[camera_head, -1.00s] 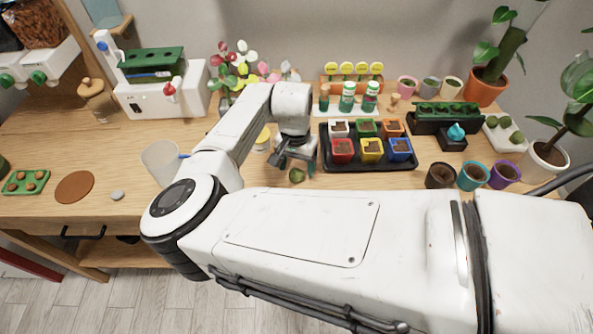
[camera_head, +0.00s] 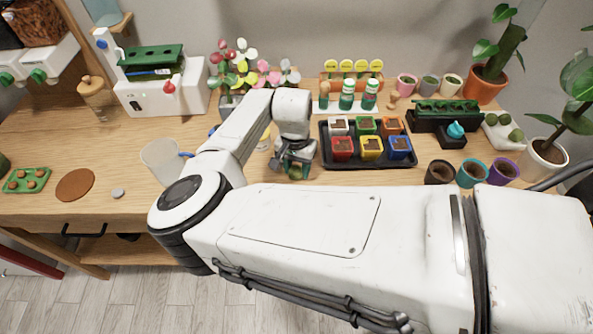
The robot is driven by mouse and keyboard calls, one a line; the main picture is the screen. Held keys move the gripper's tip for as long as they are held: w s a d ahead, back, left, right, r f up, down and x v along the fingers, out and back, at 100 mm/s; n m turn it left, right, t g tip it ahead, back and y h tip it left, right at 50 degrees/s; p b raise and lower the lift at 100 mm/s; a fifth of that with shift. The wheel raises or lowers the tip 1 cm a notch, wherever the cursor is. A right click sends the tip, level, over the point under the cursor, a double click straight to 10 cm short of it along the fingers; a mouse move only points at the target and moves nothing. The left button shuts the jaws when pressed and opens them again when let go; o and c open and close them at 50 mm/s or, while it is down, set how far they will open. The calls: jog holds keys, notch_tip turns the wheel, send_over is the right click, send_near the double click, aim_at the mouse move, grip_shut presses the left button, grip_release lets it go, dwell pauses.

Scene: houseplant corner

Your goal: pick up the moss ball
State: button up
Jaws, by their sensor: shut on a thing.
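The moss ball (camera_head: 294,173) is a small dark green lump near the front edge of the table, left of the black tray. My gripper (camera_head: 299,168) reaches down over it from above and is shut on it. The fingers and wrist cover much of the ball. I cannot tell whether it still touches the table top. More green balls (camera_head: 502,126) sit on a white tray at the right.
A black tray (camera_head: 372,164) of coloured pots stands just right of my gripper. Dark, teal and purple pots (camera_head: 472,174) stand front right.

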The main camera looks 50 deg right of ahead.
jog(key=shift+r, duration=0.1)
jog(key=shift+c, duration=0.3)
jog(key=shift+r+b, duration=0.3)
jog(key=shift+r, duration=0.2)
jog(key=s+a+r+b, duration=0.3)
jog(key=s+r, duration=0.9)
jog(key=s, duration=0.1)
jog(key=shift+s+a, duration=0.25)
jog(key=shift+s, duration=0.05)
